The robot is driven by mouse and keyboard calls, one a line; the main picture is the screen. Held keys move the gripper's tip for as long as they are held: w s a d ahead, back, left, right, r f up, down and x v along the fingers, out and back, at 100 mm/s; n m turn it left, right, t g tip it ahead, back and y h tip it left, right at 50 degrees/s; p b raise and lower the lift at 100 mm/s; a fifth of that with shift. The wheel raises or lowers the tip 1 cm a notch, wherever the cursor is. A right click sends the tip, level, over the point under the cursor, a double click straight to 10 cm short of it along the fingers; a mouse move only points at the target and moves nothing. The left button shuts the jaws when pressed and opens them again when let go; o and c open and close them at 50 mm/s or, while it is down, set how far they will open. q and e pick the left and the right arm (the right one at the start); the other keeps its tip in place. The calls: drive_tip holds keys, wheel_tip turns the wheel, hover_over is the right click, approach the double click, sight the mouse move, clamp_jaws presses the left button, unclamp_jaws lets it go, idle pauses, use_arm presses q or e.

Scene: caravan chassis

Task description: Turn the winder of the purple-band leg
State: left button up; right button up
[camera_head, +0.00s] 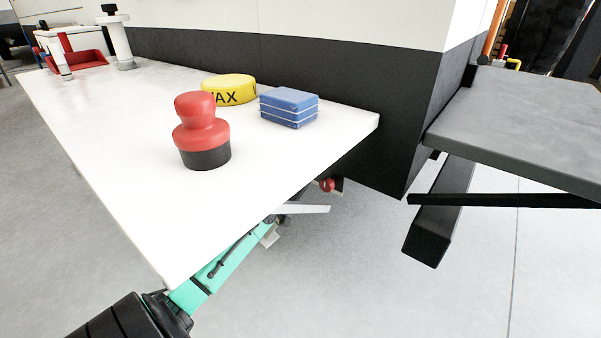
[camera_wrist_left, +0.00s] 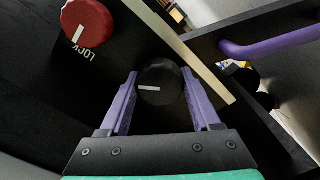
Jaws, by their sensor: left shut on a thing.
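The winder, a round black knob (camera_wrist_left: 160,85) with a white pointer line, sits between the purple-grey fingers of my left gripper (camera_wrist_left: 162,98) in the left wrist view. The fingers are shut on its two sides. The pointer line lies nearly level across the picture. A purple bar or band (camera_wrist_left: 270,42) crosses the upper right of that view; how it joins the leg is not clear. In the head view my left arm reaches under the white table from the lower left, and the table hides much of the grip. My right gripper is not in view.
A red knob (camera_wrist_left: 87,22) marked LOCK is up and left of the winder; a red knob (camera_head: 327,185) also shows below the table edge. On the white table (camera_head: 130,150) stand a red-and-black object (camera_head: 201,132), a yellow tin (camera_head: 229,89) and blue blocks (camera_head: 289,107). A grey step (camera_head: 530,125) juts out right.

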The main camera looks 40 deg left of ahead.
use_arm(q)
drive_tip(key=shift+n, duration=0.6)
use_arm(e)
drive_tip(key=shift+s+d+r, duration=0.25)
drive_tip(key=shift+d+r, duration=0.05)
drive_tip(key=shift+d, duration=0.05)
use_arm(q)
drive_tip(key=o, duration=1.4)
